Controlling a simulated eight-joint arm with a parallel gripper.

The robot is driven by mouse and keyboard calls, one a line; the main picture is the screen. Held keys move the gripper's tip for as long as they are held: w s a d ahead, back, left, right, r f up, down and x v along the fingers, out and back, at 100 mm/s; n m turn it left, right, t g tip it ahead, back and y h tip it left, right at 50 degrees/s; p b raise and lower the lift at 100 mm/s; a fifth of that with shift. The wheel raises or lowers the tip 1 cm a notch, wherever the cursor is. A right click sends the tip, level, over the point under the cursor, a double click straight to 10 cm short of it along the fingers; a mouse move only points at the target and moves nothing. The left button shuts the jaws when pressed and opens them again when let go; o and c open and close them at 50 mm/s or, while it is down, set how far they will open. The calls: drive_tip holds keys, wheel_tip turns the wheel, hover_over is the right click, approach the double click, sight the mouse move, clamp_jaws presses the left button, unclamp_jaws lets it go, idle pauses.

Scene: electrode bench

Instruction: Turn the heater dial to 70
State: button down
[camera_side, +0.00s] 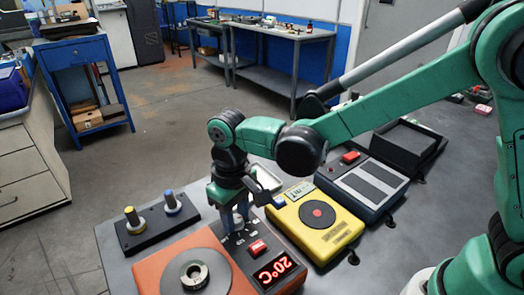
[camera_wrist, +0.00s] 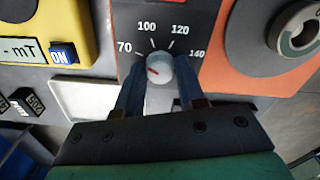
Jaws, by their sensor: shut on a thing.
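The heater is an orange unit (camera_side: 150,262) with a dark control panel along its right side in the side view. Its dial (camera_wrist: 160,66) is a pale round knob, with 70, 100, 120 and 140 printed around it. The dial's red mark points left, a little below the 70 tick in the wrist view. My gripper (camera_wrist: 159,78) points down at the panel, its two blue fingers shut on the dial from both sides. In the side view my gripper (camera_side: 237,217) mostly hides the dial. The red display (camera_side: 274,270) reads 20°C.
A red switch (camera_side: 258,247) sits on the panel near the dial. A yellow meter (camera_side: 316,214) and a blue-grey device (camera_side: 362,183) stand to the right. A black holder (camera_side: 150,236) with two knobbed posts stands left. A ring (camera_side: 193,273) lies on the heater's plate.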

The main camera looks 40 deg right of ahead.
sight(236, 217)
drive_tip(key=shift+n, duration=0.6)
drive_tip(key=c, duration=0.5)
unclamp_jaws()
drive_tip(key=shift+c, duration=0.2)
drive_tip(key=shift+r, duration=2.85)
drive_tip(key=s+d+r+m+t, duration=0.1)
drive_tip(key=s+d+m+t, duration=0.1)
drive_tip(key=d, duration=0.5)
drive_tip(key=s+d+r+m+t, duration=0.1)
drive_tip(key=s+d+m+t, duration=0.1)
drive_tip(key=d+t, duration=0.3)
drive_tip(key=s+d, duration=0.1)
drive_tip(key=d, duration=0.2)
drive_tip(key=shift+s+d+r, duration=0.25)
drive_tip(key=shift+s+r, duration=0.15)
